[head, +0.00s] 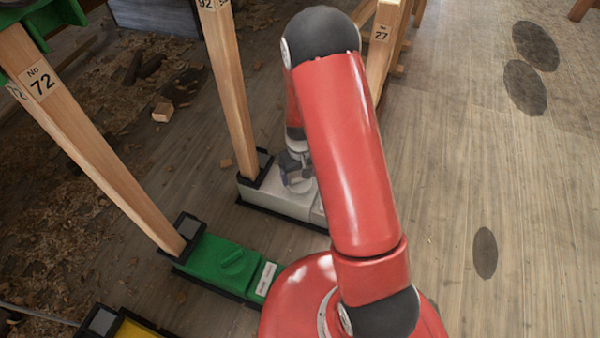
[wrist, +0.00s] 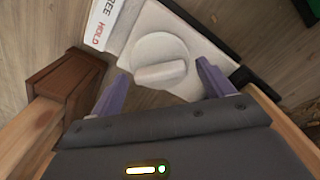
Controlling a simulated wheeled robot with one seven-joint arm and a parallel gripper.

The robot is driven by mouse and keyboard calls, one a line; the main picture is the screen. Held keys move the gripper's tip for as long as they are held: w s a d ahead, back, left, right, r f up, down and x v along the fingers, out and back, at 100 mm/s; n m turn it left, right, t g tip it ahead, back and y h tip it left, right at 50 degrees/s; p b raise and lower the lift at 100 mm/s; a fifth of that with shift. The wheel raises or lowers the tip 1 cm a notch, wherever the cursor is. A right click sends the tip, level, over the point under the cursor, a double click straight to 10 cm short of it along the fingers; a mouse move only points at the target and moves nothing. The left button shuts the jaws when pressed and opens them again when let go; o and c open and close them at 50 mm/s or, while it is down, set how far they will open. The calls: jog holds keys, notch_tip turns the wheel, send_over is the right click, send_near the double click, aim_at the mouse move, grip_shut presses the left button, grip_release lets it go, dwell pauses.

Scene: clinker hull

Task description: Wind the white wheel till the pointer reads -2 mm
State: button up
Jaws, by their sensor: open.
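The white wheel (wrist: 160,50) is a round knob with a raised grip bar (wrist: 161,73) across it, on top of a white unit (wrist: 205,48). In the head view the white unit (head: 280,203) sits at the foot of a wooden post, partly behind my arm. My gripper (wrist: 162,69) is open, its two purple fingers at either side of the bar in the picture. I cannot tell whether they touch it. In the head view my gripper (head: 296,178) is over the unit, mostly hidden. No pointer or scale shows in either view.
A green unit (head: 225,263) with a knob stands nearby, under the post marked 72 (head: 90,130); a yellow unit (head: 145,328) is nearer. Other posts (head: 231,90) rise close to my arm.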

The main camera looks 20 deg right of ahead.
aim_at(300, 175)
jog(key=c, duration=1)
jog(key=m, duration=0.3)
jog(key=o, duration=1)
jog(key=shift+r, duration=0.15)
notch_tip(300, 175, up, 8)
jog(key=shift+f+p, duration=0.25)
jog(key=shift+p, duration=0.75)
